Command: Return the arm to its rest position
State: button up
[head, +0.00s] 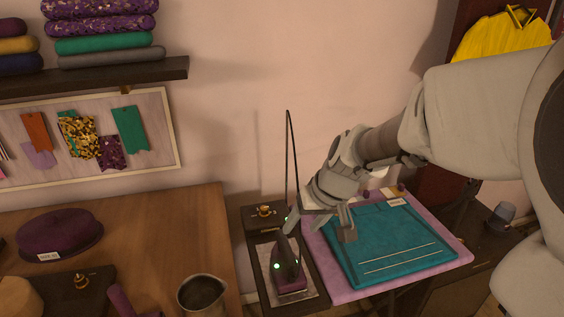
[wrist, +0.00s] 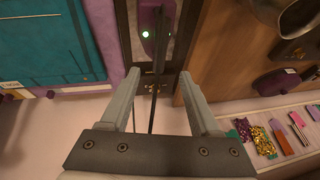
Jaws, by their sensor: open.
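My gripper (head: 321,224) hangs at the end of my arm, over the left edge of the teal folded cloth (head: 385,245) and beside the purple iron (head: 287,265) with a green light. In the wrist view my gripper (wrist: 160,100) has its two fingers wide apart. The black cord (wrist: 159,70) passes through the view between the fingers, and the iron (wrist: 153,32) lies beyond them. Nothing is clasped. I cannot tell whether the cord is in front of or behind the fingertips.
The purple-covered board (head: 440,262) carries the teal cloth. A wooden table (head: 180,225) at left holds a purple hat (head: 58,236) and a metal jug (head: 203,294). A dark shelf (head: 130,76) with folded cloths hangs at upper left. The wall (head: 260,60) above the iron is bare.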

jog(key=s+d+r+m+h+p, duration=0.1)
jog(key=s+d+r, duration=0.2)
jog(key=s, duration=0.6)
jog(key=s+d+r+t+h+p, duration=0.1)
jog(key=s+d+r+h, duration=0.1)
jog(key=s+r, duration=0.5)
jog(key=shift+s+d+r+m+t, duration=0.35)
jog(key=shift+s+d, duration=0.25)
jog(key=shift+s, duration=0.45)
dwell(0.3)
